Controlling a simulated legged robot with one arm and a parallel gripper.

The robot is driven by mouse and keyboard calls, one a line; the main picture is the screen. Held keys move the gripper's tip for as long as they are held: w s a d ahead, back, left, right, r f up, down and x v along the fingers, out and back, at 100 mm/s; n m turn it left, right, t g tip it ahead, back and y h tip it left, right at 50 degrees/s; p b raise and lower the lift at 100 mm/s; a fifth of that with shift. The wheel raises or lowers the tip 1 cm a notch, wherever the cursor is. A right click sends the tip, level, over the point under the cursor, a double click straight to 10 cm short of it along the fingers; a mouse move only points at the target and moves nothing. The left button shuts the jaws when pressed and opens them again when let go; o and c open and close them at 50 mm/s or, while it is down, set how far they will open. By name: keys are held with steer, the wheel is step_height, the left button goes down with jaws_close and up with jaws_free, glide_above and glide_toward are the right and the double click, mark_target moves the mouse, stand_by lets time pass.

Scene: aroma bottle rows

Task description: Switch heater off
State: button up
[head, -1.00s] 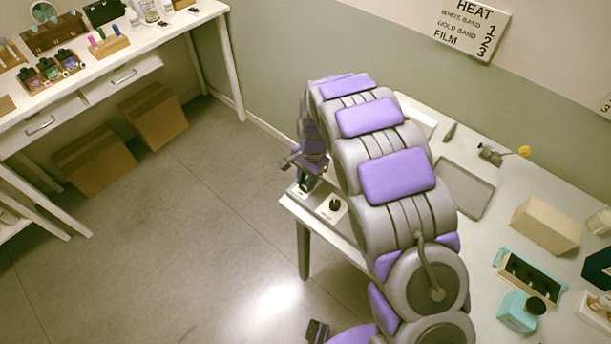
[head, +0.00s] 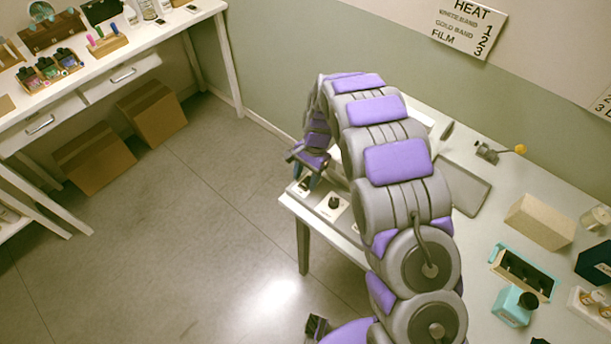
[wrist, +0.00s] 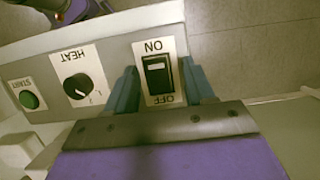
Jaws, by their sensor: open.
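The heater's front panel (wrist: 105,78) fills the upper part of the wrist view. Its black rocker switch (wrist: 158,75) sits on a white plate, with upside-down ON above and OFF below. A pale mark shows near the ON end; which side is pressed I cannot tell. My gripper (wrist: 161,86) is open, one finger on each side of the switch plate, holding nothing. Whether the fingers touch the panel is unclear. In the head view, my gripper (head: 307,178) is above the panel's left end, beside the black dial (head: 334,202).
On the panel, left of the switch in the wrist view, are the HEAT dial (wrist: 77,86) and green START button (wrist: 29,100). A grey tray (head: 470,192), beige block (head: 540,221) and teal bottle (head: 516,306) are on the table.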

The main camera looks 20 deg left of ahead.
steer(key=p+v, duration=0.2)
steer(key=v, duration=1.5)
steer(key=shift+p, duration=0.3)
steer(key=shift+r, duration=0.15)
steer(key=s+d+r+n+t, duration=0.1)
steer(key=s+d+r, duration=0.4)
steer(key=s+d, duration=0.3)
steer(key=s+d+r+n, duration=0.1)
steer(key=s+d+r, duration=0.45)
steer(key=d, duration=0.45)
steer(key=s+d+n, duration=0.1)
steer(key=s+d, duration=0.2)
steer(key=s, duration=0.5)
steer(key=s+d+h, duration=0.1)
steer(key=s+d, duration=0.3)
steer(key=s, duration=0.3)
steer(key=s+d+f+n, duration=0.1)
steer(key=s+d, duration=0.3)
steer(key=s, duration=0.4)
steer(key=shift+s+n+b, duration=0.3)
steer(key=shift+s+b, duration=0.05)
